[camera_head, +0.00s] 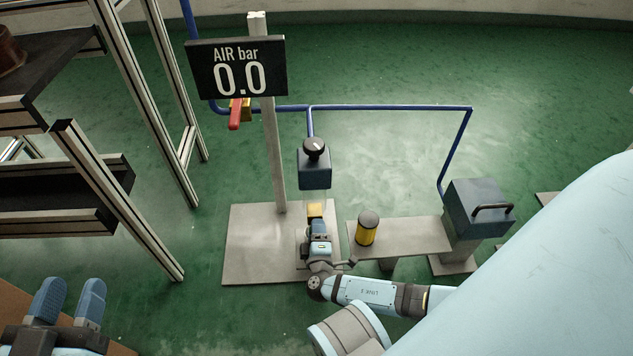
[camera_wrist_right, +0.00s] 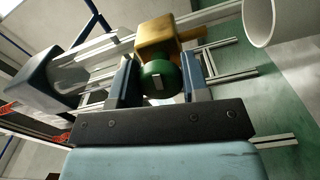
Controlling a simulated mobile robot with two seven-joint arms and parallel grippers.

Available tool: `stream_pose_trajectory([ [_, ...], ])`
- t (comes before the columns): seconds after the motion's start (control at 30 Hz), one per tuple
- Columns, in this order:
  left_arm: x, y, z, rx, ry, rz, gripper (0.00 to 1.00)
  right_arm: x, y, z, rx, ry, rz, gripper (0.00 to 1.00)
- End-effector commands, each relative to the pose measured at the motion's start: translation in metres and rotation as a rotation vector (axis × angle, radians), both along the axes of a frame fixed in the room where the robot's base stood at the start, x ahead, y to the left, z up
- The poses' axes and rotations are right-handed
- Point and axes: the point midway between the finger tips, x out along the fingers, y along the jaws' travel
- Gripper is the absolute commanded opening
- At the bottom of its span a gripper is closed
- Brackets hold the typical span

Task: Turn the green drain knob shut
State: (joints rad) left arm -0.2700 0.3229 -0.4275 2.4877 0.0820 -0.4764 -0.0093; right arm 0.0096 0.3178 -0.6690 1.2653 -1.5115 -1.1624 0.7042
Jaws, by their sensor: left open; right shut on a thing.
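The green drain knob (camera_wrist_right: 158,82) sits under a gold-coloured valve body (camera_wrist_right: 168,38) in the right wrist view. My right gripper (camera_wrist_right: 161,84) is shut on the knob, with one finger on each side of it. In the head view the gold body (camera_head: 315,210) shows just past my right gripper (camera_head: 318,230), below the blue regulator with its black knob (camera_head: 314,150). The green knob is hidden there by the gripper. My left gripper (camera_head: 69,302) is open and empty at the lower left.
A sign (camera_head: 238,68) on a post reads "AIR bar 0.0". A red lever (camera_head: 235,114) hangs below it on the blue pipe (camera_head: 390,108). A yellow cylinder (camera_head: 366,230) stands on a grey bench right of my gripper. Shelving (camera_head: 118,165) stands at left.

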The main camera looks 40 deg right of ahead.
Motion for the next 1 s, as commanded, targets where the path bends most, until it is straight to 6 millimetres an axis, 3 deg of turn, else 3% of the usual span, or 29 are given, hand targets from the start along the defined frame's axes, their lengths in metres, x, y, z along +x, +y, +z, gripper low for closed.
stream_pose_trajectory([
  [0.67,0.0007,-0.0003,0.0019,-0.008,0.005,0.002,0.43,0.0023,-0.0021,0.0015,-0.052,0.028,-0.003,0.19],
  [0.7,0.0007,-0.0003,0.0019,-0.008,0.005,0.002,0.43,0.0022,-0.0021,0.0016,-0.051,0.028,-0.002,0.49],
  [0.77,0.0007,-0.0003,0.0019,-0.008,0.005,0.002,0.43,0.0021,-0.0018,0.0014,-0.051,0.028,-0.002,0.63],
  [0.8,0.0007,-0.0003,0.0019,-0.008,0.005,0.002,0.43,0.002,-0.0017,0.0016,-0.051,0.028,-0.002,0.67],
  [1.0,0.0007,-0.0003,0.0021,-0.008,0.005,0.002,0.43,0.0019,-0.0011,0.0022,-0.051,0.026,-0.002,0.67],
])
